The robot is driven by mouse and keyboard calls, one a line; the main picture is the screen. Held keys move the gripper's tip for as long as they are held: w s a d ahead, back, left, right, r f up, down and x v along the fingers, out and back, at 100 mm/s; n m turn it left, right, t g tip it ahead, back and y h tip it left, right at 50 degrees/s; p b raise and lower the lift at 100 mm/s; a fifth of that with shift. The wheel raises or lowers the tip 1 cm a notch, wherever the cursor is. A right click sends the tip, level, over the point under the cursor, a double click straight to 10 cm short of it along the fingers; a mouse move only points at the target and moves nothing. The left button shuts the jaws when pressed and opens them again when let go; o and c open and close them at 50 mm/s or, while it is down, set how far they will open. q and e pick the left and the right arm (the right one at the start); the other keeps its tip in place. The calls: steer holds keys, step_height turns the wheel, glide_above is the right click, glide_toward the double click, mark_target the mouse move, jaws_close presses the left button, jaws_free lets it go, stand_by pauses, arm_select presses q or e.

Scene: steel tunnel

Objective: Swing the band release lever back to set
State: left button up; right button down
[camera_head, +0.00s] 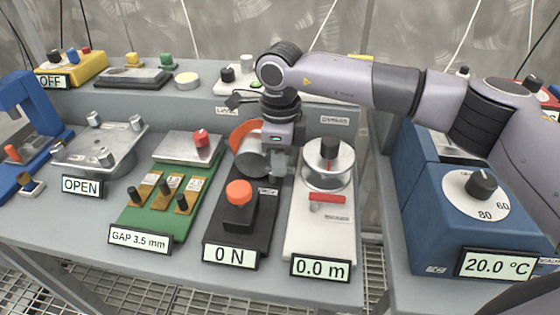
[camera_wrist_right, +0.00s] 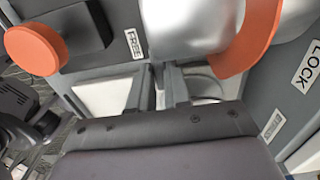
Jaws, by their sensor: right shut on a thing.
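The black device with the 0 N display (camera_head: 230,256) carries an orange knob (camera_head: 239,193), a grey drum (camera_head: 252,164) and an orange curved band (camera_head: 243,136). The right wrist view shows the same knob (camera_wrist_right: 36,47) and band (camera_wrist_right: 252,38), a small label beside the knob, and a LOCK label (camera_wrist_right: 308,68). My right gripper (camera_head: 276,166) reaches down at the drum's right side; its fingers (camera_wrist_right: 165,88) are close together, shut on a thin part. It appears to be the band release lever, mostly hidden by the fingers. My left gripper is not in view.
The white 0.0 m unit (camera_head: 316,240) with a black-knobbed dial stands close on the right. A green gap block (camera_head: 150,222) stands to the left. A blue 20.0 °C box (camera_head: 425,215) stands farther right. Clear bench is narrow between units.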

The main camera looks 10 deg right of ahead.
stand_by(0.4)
steer(key=c, duration=1.1)
jaws_free()
step_height(320, 180, up, 6)
steer(key=shift+r, duration=0.6)
